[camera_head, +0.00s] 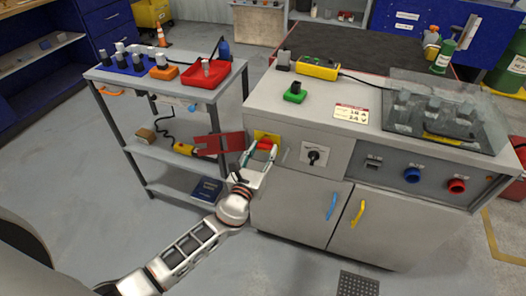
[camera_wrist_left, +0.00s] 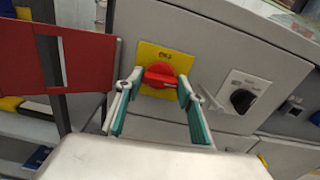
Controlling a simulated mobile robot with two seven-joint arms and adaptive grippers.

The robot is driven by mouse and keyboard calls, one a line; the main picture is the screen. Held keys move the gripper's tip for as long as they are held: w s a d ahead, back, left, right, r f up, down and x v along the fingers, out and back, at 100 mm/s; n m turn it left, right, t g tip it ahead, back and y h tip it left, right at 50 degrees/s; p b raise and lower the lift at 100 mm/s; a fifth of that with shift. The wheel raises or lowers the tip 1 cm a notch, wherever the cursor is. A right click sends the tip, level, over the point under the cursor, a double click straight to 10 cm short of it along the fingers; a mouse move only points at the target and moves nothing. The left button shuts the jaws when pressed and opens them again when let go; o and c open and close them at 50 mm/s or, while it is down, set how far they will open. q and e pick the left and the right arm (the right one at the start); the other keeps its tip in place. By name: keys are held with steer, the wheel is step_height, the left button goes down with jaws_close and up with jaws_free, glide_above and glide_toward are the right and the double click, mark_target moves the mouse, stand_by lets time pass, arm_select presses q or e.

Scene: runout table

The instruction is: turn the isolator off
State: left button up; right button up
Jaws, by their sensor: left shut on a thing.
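The isolator is a red rotary handle (camera_head: 265,146) on a yellow plate (camera_head: 268,136) at the left end of the grey cabinet front. In the left wrist view the red handle (camera_wrist_left: 160,75) lies roughly level, with its yellow plate (camera_wrist_left: 152,55) around it; the small marking above is not clearly readable. My left gripper (camera_head: 259,153) is at the handle. In the left wrist view its two fingers (camera_wrist_left: 160,82) stand on either side of the handle, shut on it. My right gripper is not in view.
A red hinged panel (camera_head: 218,143) sticks out left of the isolator, close to my gripper. A black rotary switch (camera_head: 314,156) sits to its right. A trolley (camera_head: 143,84) with parts and a red tray (camera_head: 207,73) stands left of the grey cabinet (camera_head: 300,203).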

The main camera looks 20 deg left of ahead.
arm_select(q)
steer(key=n+b, duration=0.4)
steer(key=n, duration=1.1)
steer(key=shift+n, duration=1.1)
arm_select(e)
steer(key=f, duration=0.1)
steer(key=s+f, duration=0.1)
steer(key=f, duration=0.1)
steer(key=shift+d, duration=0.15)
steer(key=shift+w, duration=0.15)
